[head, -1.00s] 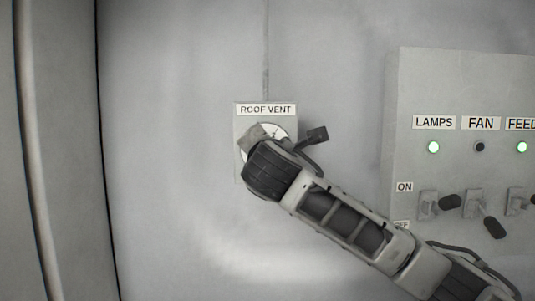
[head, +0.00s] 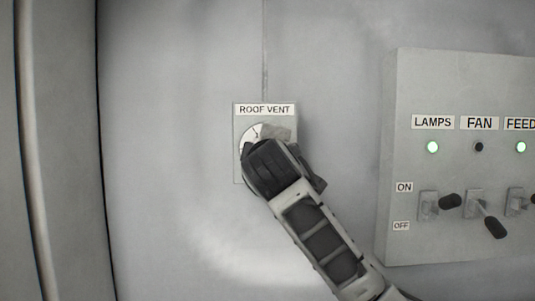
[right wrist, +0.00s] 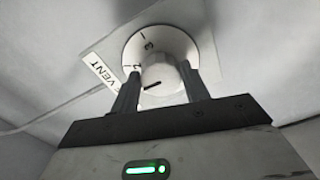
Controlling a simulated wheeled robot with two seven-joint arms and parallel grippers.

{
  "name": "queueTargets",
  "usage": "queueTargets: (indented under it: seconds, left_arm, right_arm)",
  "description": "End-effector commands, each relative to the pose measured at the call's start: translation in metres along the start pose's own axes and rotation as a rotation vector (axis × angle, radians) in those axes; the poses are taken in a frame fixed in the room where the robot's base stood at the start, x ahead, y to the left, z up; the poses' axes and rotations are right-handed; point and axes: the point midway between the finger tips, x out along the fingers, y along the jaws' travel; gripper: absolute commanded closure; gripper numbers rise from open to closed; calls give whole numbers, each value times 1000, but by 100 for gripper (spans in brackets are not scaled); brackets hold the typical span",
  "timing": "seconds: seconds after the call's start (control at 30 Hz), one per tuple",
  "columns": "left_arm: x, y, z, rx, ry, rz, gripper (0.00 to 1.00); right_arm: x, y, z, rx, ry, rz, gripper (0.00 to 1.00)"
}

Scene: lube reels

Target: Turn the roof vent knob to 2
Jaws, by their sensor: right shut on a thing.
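The roof vent plate (head: 240,117) is on the wall, with its ROOF VENT label and a white dial (head: 247,141) partly hidden behind my right wrist. In the right wrist view, the round white knob (right wrist: 158,72) sits on the dial between the two fingers of my right gripper (right wrist: 160,83), which is shut on it. A black pointer line on the knob faces left, a little below the dial's 2. The 3 is further up, and the left finger covers part of the dial near the pointer. My left gripper is not in view.
A switch panel (head: 450,95) juts out at the right, with LAMPS, FAN and FEED labels. Its levers, including the lamps lever (head: 449,201), stick out. The LAMPS and FEED lights are green, the FAN light dark. The wall left of the vent is clear.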

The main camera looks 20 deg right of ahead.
Motion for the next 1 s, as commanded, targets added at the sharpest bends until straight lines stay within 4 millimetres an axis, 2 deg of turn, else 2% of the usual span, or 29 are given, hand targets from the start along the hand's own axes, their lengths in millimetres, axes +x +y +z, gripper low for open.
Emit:
queueTargets:
  seconds: [0.2, 0.5, 1.0]
  left_arm:
    - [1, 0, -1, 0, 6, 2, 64]
    - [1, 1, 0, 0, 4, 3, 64]
    - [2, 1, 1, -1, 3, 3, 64]
  right_arm:
    - [0, -3, 0, 201, -2, -3, 77]
    - [0, -3, 0, 411, -2, -3, 77]
    - [0, -4, 0, 537, -2, -2, 77]
